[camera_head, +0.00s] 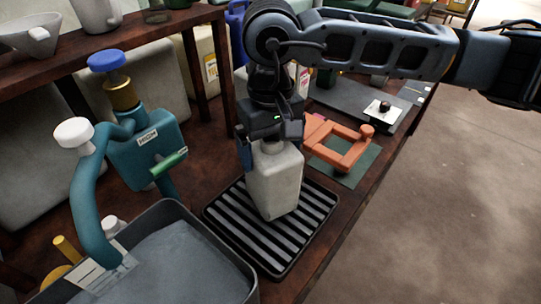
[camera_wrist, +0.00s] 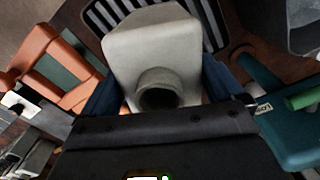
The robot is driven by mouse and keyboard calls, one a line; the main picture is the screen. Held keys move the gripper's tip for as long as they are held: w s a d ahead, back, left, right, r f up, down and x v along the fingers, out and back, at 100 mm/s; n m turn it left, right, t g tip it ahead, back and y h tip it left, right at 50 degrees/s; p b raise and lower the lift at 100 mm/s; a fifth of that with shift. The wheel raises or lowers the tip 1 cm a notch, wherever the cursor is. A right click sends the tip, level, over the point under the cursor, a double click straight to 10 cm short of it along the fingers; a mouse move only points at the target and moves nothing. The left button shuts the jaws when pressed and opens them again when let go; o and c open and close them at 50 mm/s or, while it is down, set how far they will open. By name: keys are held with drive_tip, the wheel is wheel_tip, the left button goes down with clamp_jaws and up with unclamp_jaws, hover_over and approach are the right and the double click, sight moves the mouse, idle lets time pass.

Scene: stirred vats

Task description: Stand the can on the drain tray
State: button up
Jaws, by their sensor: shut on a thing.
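The can is a pale grey, square-shouldered container (camera_head: 274,184) with a short round neck. In the head view it is upright over the black slatted drain tray (camera_head: 304,241); I cannot tell whether its base touches the slats. My gripper (camera_head: 268,150) is above it, shut on the can near its top. In the wrist view the can (camera_wrist: 152,50) fills the middle, its open mouth facing the camera, with a blue finger on each side (camera_wrist: 160,92). The tray's slats (camera_wrist: 108,13) show behind it.
A grey vat (camera_head: 150,211) with liquid stands at the front left, beside a teal tap fitting (camera_head: 146,152). An orange clamp-like piece (camera_head: 347,158) lies on a green mat to the right. Shelving with vessels stands behind. The floor at right is clear.

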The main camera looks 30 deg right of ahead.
drive_tip(key=shift+f, duration=1.35)
drive_tip(key=o, duration=1.1)
drive_tip(key=shift+c, duration=0.2)
drive_tip(key=shift+r, duration=0.3)
wheel_tip(320, 180, up, 12)
drive_tip(key=b, duration=0.1)
drive_tip(key=shift+f, duration=0.15)
